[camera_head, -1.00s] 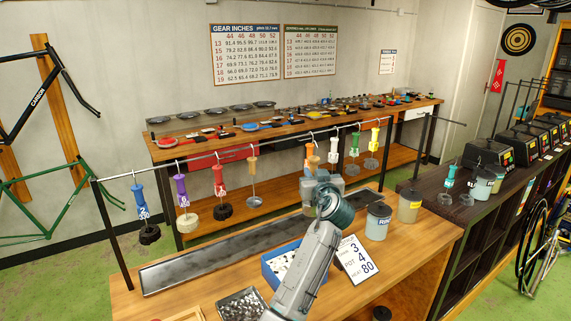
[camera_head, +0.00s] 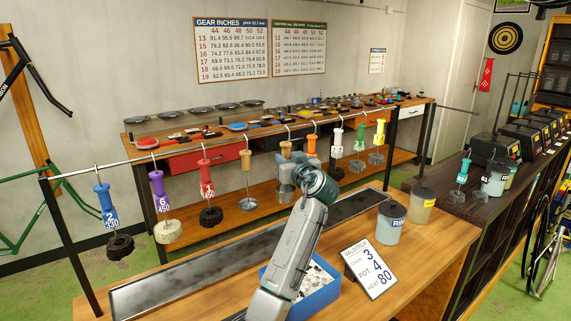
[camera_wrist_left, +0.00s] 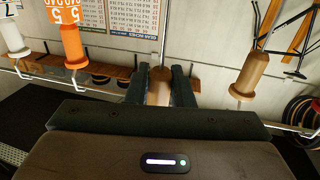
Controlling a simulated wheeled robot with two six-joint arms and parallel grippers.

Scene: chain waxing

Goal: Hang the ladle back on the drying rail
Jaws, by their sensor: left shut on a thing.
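The ladle (camera_head: 286,192) has a tan wooden handle and a grey metal cup, and it hangs upright at the drying rail (camera_head: 225,146). My left gripper (camera_head: 299,160) is shut on its handle. In the left wrist view the handle of the ladle (camera_wrist_left: 159,86) sits between the two dark fingers. The ladle is between a tan-handled tool (camera_head: 246,165) and an orange-handled tool (camera_head: 312,145). A hook shows by the rail above the handle, but I cannot tell if it bears on the rail. My right gripper is out of view.
Blue (camera_head: 106,205), purple (camera_head: 157,186) and red (camera_head: 205,180) tools hang to the left; white (camera_head: 338,143), green (camera_head: 359,140) and yellow (camera_head: 379,135) ones to the right. Below are a long metal tray (camera_head: 150,292), a blue bin (camera_head: 318,300), a sign (camera_head: 369,268) and a rinse pot (camera_head: 390,225).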

